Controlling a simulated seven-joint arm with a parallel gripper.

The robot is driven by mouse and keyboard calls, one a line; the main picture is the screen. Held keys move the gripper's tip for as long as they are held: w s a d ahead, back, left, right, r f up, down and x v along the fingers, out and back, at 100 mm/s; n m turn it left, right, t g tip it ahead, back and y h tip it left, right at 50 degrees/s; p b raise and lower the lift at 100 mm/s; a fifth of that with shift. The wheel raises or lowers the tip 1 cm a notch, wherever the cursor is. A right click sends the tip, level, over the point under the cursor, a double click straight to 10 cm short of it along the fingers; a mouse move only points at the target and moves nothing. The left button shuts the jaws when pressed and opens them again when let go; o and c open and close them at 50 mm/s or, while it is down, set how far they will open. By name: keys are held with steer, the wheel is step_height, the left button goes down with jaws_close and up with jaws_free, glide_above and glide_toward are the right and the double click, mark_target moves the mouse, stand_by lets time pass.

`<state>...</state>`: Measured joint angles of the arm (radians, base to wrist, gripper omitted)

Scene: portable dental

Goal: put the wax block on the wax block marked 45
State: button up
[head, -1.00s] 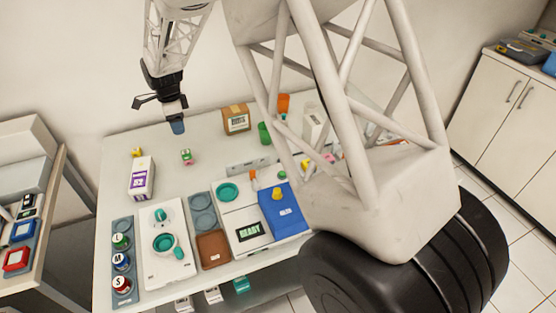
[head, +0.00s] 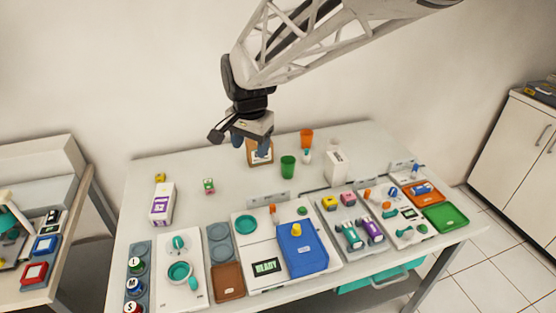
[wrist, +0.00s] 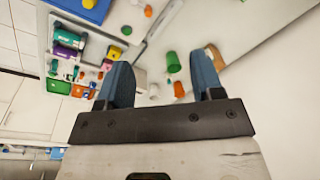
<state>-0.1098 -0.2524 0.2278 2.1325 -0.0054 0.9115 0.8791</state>
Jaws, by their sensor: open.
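No marking 45 can be read in either view, so I cannot tell which block is which. Small block-like pieces show in the head view: a yellow one (head: 160,178) at the back left, a pink-and-green one (head: 209,186) right of it, and a yellow one (head: 329,203) and a pink one (head: 347,199) on the grey tray at right. The last two also show in the wrist view, yellow (wrist: 114,53) and pink (wrist: 106,65).
A green cup (head: 287,167), an orange cup (head: 306,139) and a white box (head: 336,167) stand at the back. A white-and-purple box (head: 162,205) stands at left. Devices and trays, including a blue one (head: 302,248), fill the front. The back-left tabletop is mostly clear.

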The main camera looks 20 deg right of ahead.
steer(key=s+d+n, duration=0.3)
steer(key=s+n, duration=0.1)
steer(key=s, duration=0.8)
steer(key=s+d+n+t, duration=0.1)
steer(key=s+d+n, duration=0.2)
steer(key=s, duration=0.9)
steer(key=shift+n, duration=0.8)
steer(key=shift+d+r, duration=0.1)
steer(key=o, duration=0.6)
